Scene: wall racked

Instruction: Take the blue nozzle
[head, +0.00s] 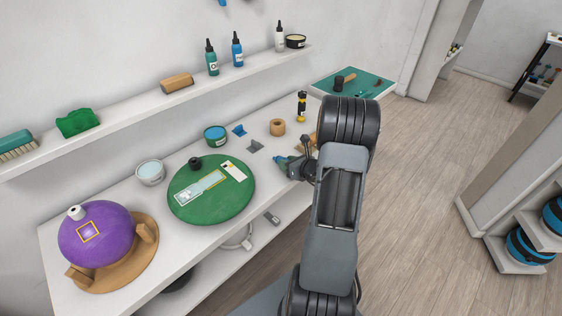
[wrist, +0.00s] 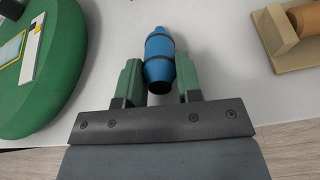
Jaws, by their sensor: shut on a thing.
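The blue nozzle (wrist: 160,60) is a barrel-shaped blue piece with dark bands and a narrower far end. In the wrist view it lies between the two green fingers of my gripper (wrist: 160,75), which is shut on it. Its narrow end points away from my gripper. In the head view my gripper (head: 292,165) is at the front edge of the white bench, right of the green round mat; the nozzle is small there and partly hidden. I cannot tell whether it touches the bench.
The green round mat (head: 212,208) lies left on the bench (head: 128,190). A purple balloon-like object (head: 100,240) sits on a wooden stand further left. A blue-lidded tin (head: 215,136) and a tan roll (head: 277,127) stand behind. A wooden piece (wrist: 285,50) is close on the right.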

